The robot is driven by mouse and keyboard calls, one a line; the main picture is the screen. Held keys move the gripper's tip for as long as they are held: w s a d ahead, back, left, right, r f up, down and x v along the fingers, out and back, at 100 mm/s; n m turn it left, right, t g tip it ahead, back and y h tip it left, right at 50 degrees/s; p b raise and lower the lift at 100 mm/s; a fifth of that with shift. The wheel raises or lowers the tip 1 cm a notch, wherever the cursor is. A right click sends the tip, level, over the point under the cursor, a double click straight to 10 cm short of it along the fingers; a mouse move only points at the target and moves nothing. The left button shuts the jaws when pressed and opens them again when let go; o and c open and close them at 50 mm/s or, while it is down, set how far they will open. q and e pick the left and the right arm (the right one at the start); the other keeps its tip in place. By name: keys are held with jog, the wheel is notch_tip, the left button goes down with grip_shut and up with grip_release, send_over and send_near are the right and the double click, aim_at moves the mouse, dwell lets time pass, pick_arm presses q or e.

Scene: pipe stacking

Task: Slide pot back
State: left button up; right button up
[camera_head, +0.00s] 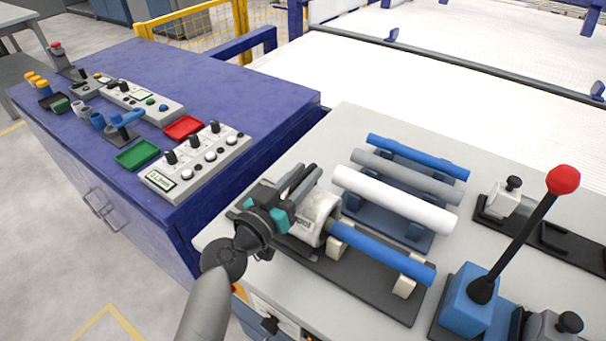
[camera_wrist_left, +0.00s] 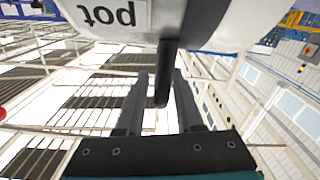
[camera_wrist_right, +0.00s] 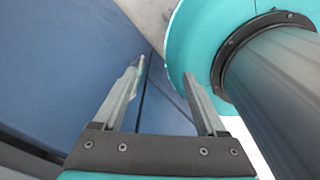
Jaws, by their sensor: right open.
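My left gripper (camera_head: 300,180) is at the pot's left side. In the left wrist view its fingers (camera_wrist_left: 161,75) are apart, with the handle between them. I cannot tell whether either finger touches it. My right gripper (camera_wrist_right: 163,68) is open and empty, seen only in its own wrist view.
A black base (camera_head: 345,285) with cream supports carries the blue pipe. Behind it a rack holds white (camera_head: 395,200), grey (camera_head: 405,178) and blue (camera_head: 418,157) pipes. A red-knobbed lever (camera_head: 562,180) stands at right. A blue cabinet (camera_head: 230,80) with control boxes is at left.

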pick_arm(q)
grip_shut()
dwell(1.1)
